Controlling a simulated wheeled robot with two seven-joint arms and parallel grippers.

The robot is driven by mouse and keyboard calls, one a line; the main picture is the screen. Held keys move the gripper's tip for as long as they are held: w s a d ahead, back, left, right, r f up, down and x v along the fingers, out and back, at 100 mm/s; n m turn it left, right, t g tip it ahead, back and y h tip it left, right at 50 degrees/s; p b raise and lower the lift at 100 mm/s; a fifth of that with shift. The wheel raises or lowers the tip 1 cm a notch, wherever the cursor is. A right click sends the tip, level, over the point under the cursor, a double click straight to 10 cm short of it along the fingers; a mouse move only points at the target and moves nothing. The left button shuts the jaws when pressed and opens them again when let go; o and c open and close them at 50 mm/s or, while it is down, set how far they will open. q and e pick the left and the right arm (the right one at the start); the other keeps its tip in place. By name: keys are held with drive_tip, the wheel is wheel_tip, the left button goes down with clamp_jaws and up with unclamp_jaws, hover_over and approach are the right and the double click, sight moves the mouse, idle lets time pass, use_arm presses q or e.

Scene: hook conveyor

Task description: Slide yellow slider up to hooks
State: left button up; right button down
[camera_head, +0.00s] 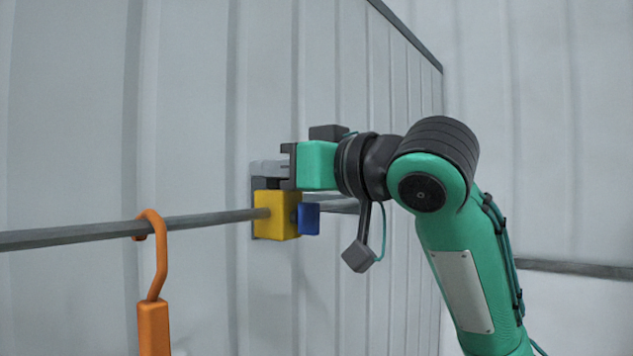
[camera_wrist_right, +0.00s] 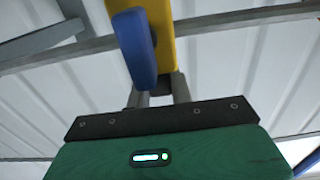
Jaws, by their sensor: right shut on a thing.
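The yellow slider (camera_head: 277,214) is a block on the grey rail, with a blue tab (camera_head: 309,218) on its right side. In the right wrist view the slider (camera_wrist_right: 162,50) and tab (camera_wrist_right: 135,48) lie just past the fingers. My right gripper (camera_head: 268,178) reaches in from the right at the slider's top and is shut on it; the exact contact is partly hidden. An orange hook (camera_head: 153,270) hangs from the rail left of the slider, with a clear gap between them. My left gripper is not in view.
The grey rail (camera_head: 205,220) runs from the left edge to the slider, and its stretch between hook and slider is bare. A pale ribbed wall (camera_head: 75,110) stands close behind. Another dark rail (camera_head: 580,268) runs at the right.

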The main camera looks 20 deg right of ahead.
drive_tip(key=s+a, duration=0.2)
drive_tip(key=s+a+b, duration=0.1)
drive_tip(key=s+a, duration=0.1)
drive_tip(key=a, duration=0.1)
drive_tip(key=s+a+b, duration=0.1)
drive_tip(key=s+a, duration=0.1)
drive_tip(key=shift+a+f, duration=0.1)
drive_tip(key=shift+a, duration=0.25)
drive_tip(key=shift+s+a, duration=0.5)
drive_tip(key=shift+a, duration=0.1)
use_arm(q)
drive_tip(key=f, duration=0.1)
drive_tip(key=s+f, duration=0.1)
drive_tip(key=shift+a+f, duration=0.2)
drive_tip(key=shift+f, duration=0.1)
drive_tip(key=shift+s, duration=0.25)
use_arm(e)
drive_tip(key=c, duration=1.2)
unclamp_jaws()
drive_tip(key=shift+c, duration=0.2)
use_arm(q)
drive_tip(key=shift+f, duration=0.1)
use_arm(e)
drive_tip(key=shift+d, duration=0.1)
